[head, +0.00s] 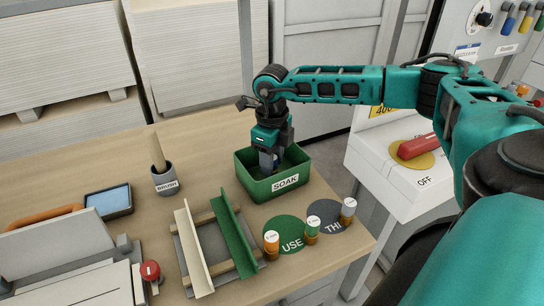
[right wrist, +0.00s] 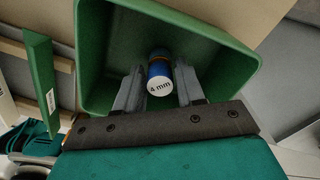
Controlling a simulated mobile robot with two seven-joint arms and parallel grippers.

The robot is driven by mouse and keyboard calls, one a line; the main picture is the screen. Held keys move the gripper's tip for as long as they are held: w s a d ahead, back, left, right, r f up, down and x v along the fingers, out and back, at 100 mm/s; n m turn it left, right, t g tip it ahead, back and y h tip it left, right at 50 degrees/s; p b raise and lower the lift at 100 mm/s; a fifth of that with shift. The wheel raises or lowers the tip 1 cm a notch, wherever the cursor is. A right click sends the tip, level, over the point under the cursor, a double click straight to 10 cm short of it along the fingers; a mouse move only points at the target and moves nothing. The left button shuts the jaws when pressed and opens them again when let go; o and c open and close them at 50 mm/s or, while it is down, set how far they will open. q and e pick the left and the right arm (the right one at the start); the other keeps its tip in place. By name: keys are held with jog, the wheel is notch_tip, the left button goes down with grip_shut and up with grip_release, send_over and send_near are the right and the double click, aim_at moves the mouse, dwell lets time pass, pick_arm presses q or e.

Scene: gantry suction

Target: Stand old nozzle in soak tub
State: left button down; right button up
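The old nozzle (right wrist: 160,76), with a white cap reading "4 mm" and a blue band, stands inside the green soak tub (right wrist: 95,60) with its cap facing the right wrist camera. The tub, labelled SOAK, also shows in the head view (head: 257,190). My right gripper (right wrist: 159,88) reaches down into the tub, one finger on each side of the nozzle. A narrow gap shows at the left finger, so the fingers look open around it. The nozzle's lower end is hard to see. My left gripper is not in view.
A brush cup (head: 164,181) and blue-topped tray (head: 108,201) stand farther left. A white box with a red switch (head: 416,147) is right.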

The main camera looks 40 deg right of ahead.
jog(key=shift+o, duration=1.1)
notch_tip(320, 180, up, 12)
jog(key=shift+r, duration=0.2)
